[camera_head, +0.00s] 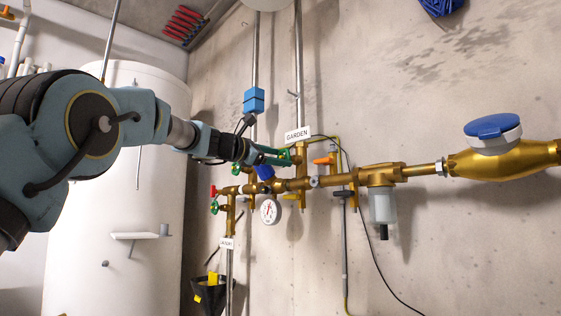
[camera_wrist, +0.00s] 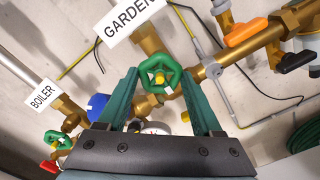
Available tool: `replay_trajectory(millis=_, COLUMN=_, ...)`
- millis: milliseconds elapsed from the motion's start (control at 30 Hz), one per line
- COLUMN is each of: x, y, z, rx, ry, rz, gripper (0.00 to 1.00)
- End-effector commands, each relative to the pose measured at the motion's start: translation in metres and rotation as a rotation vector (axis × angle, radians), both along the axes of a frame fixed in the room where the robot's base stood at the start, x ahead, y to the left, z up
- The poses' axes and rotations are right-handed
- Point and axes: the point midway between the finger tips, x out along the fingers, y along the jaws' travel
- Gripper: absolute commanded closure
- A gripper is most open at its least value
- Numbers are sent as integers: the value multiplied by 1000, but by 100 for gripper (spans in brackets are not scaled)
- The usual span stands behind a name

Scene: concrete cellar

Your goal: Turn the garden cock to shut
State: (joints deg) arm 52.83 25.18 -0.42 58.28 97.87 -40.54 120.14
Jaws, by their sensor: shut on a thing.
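The garden cock's green handwheel (camera_wrist: 160,73), with a yellow centre, sits on a brass valve below the white GARDEN sign (camera_wrist: 130,18). The same sign shows in the head view (camera_head: 298,134), on the pipe above the valves. My gripper (camera_wrist: 159,79) has its two green fingers on opposite sides of the handwheel and is shut on it. In the head view my gripper (camera_head: 289,157) reaches in from the left to just below the sign. There the fingers and the handwheel merge in green, so the wheel's outline cannot be told apart. The angle of the cock cannot be read.
A BOILER sign (camera_wrist: 42,95) and another green handwheel (camera_wrist: 58,140) are to the left. An orange lever (camera_head: 323,161), a gauge (camera_head: 271,211) and a filter bowl (camera_head: 382,206) crowd the brass pipework.

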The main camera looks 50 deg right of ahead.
Motion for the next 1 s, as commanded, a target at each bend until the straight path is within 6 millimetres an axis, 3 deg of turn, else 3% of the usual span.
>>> replay_trajectory(millis=267, x=1, y=0, z=-3, rx=-1, ry=-30, rz=1, gripper=91)
replay_trajectory(millis=800, x=1, y=0, z=-2, rx=-21, ry=-372, rz=1, gripper=91)
replay_trajectory(millis=1000, x=0, y=0, z=0, rx=-22, ry=-400, rz=0, gripper=91)
